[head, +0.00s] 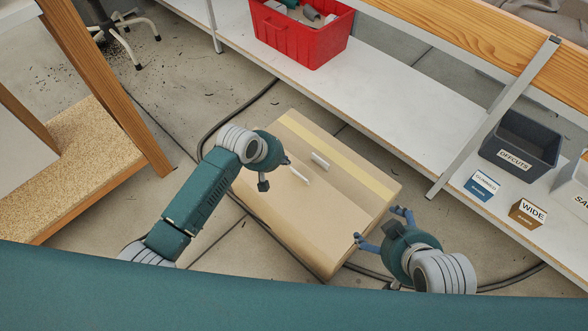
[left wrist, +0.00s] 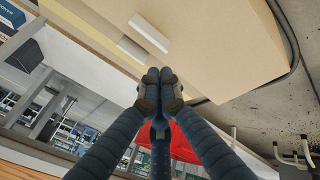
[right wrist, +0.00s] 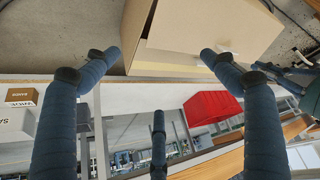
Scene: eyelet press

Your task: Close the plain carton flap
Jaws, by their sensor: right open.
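A brown cardboard carton (head: 290,215) lies on the floor in the middle of the head view. Its top panels look nearly flat, with two white strips (head: 320,160) on them and a yellow band along the far side. In the right wrist view a dark gap shows beside a panel edge of the carton (right wrist: 190,25); I cannot tell which flap is the plain one. My left gripper (head: 287,160) is over the carton's left part, its fingers together and empty in the left wrist view (left wrist: 160,76). My right gripper (head: 381,226) is open and empty by the carton's right corner.
A white shelf (head: 390,105) runs behind the carton, carrying a red bin (head: 300,35), a grey offcuts bin (head: 520,145) and small labelled boxes. A wooden bench (head: 75,150) stands left. Dark cables lie on the floor around the carton.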

